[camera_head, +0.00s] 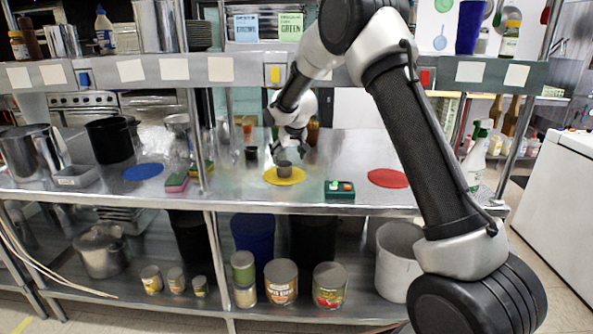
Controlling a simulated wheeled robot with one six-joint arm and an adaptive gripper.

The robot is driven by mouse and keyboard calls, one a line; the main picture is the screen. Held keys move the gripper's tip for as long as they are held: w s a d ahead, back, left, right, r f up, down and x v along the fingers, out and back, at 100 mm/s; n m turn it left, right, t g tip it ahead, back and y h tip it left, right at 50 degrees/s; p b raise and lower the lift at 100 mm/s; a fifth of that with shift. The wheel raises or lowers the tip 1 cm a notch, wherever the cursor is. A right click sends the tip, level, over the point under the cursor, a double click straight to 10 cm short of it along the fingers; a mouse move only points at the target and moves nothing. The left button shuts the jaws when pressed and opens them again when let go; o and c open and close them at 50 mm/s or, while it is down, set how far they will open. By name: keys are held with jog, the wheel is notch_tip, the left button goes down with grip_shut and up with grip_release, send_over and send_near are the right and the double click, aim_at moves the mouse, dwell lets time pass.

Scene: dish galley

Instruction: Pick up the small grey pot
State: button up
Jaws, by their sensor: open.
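A small grey pot (284,170) stands upright on a round yellow mat (299,177) in the middle of the steel counter. My gripper (289,153) points down just above and behind the pot, close to it. Its jaws are open. They are small in this view, and I cannot tell whether a finger touches the pot.
A small dark cup (251,153) stands left of my gripper. A green box with coloured buttons (340,189) is at the front edge. A blue mat (144,172), sponges (177,182) and a red mat (388,178) lie around. An upright post (196,140) and a shelf (207,69) border the counter.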

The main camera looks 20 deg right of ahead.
aim_at(284, 164)
jog(key=x, duration=0.7)
jog(key=shift+w+f, duration=0.15)
jog(key=shift+w, duration=0.2)
jog(key=shift+a, duration=0.1)
jog(key=c, duration=1.2)
jog(key=shift+c, duration=0.2)
